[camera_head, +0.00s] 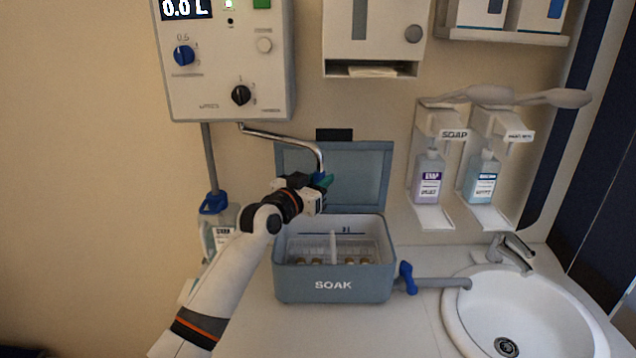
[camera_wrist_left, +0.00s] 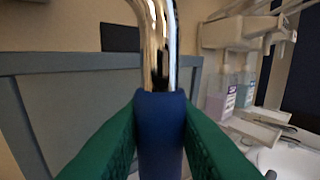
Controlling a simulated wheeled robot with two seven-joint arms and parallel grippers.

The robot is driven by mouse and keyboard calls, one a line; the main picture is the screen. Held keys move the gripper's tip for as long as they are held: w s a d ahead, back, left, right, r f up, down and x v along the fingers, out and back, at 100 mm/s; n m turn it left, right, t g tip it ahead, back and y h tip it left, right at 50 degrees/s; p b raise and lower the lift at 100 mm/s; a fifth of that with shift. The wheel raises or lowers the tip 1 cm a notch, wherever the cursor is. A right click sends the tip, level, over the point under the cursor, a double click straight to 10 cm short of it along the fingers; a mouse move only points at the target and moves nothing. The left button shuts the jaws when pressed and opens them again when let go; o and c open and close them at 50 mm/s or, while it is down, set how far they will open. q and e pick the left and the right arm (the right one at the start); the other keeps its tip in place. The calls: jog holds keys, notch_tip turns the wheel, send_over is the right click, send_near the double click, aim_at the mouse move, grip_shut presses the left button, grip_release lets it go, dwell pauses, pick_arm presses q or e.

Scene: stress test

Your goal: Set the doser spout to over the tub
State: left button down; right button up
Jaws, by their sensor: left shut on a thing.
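The doser (camera_head: 228,60) hangs on the wall at the upper left, its display reading 0.0 L. Its chrome spout (camera_head: 285,137) reaches right and bends down at its end, above the back of the tub. The grey-blue tub (camera_head: 333,285) marked SOAK stands on the counter with its lid (camera_head: 362,170) raised behind it. My left gripper (camera_head: 322,180) is shut on the spout's blue end sleeve; its green fingers flank the sleeve (camera_wrist_left: 160,130) in the left wrist view. The chrome bend (camera_wrist_left: 158,40) shows above them. My right gripper is not in view.
A clear divided insert (camera_head: 333,248) with several small items lies in the tub. A blue-handled drain valve (camera_head: 406,277) and pipe lead from the tub to the sink (camera_head: 520,315). Soap dispensers (camera_head: 428,180) hang to the right. A bottle (camera_head: 217,235) stands behind my left arm.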

pick_arm(q)
jog(key=c, duration=1.3)
grip_release()
jog(key=shift+o, duration=0.3)
jog(key=shift+d, duration=0.1)
jog(key=shift+s+a, duration=0.2)
jog(key=shift+s, duration=0.05)
jog(key=b+v, duration=0.2)
jog(key=v, duration=0.9)
jog(key=shift+s, duration=0.25)
jog(key=shift+f, duration=0.1)
